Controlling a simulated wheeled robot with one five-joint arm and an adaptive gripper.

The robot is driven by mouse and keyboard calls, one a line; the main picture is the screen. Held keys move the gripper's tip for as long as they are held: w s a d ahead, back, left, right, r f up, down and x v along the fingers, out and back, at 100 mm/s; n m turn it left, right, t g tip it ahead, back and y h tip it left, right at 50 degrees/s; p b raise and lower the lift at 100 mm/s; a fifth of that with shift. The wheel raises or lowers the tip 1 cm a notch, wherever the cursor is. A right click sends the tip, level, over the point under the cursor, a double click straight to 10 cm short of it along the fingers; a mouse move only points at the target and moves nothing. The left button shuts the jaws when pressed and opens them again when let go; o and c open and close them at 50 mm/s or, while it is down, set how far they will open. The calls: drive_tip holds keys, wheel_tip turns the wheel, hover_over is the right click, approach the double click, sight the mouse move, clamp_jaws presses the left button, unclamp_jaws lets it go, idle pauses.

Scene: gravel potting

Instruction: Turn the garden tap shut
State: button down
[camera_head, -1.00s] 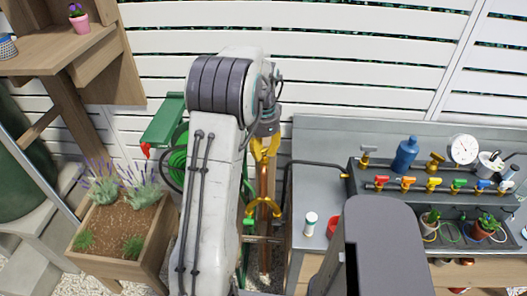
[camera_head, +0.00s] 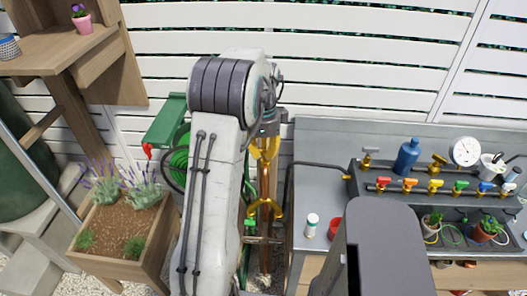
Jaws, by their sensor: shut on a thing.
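My gripper (camera_head: 264,154) hangs at the end of my arm, with its yellow fingers pointing down at the upper part of a copper standpipe (camera_head: 264,182). The fingers are closed in on something at the pipe. The tap's handle is not clearly visible there; the fingers and my arm cover that area. A yellow forked fitting (camera_head: 264,206) shows lower down in front of the pipe. I cannot tell how far the tap is turned, or whether water is running.
A green hose reel (camera_head: 178,150) is left of my arm, above a wooden planter (camera_head: 150,243) with lavender. At the right, a grey bench (camera_head: 318,170) bears a rack of coloured valves (camera_head: 410,185), a blue bottle (camera_head: 407,156) and a gauge (camera_head: 465,151). A slatted white fence (camera_head: 350,50) stands behind.

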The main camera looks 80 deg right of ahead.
sight(263, 152)
idle(0.3)
drive_tip(key=c, duration=1.1)
unclamp_jaws()
wheel_tip(263, 152, up, 12)
idle(0.5)
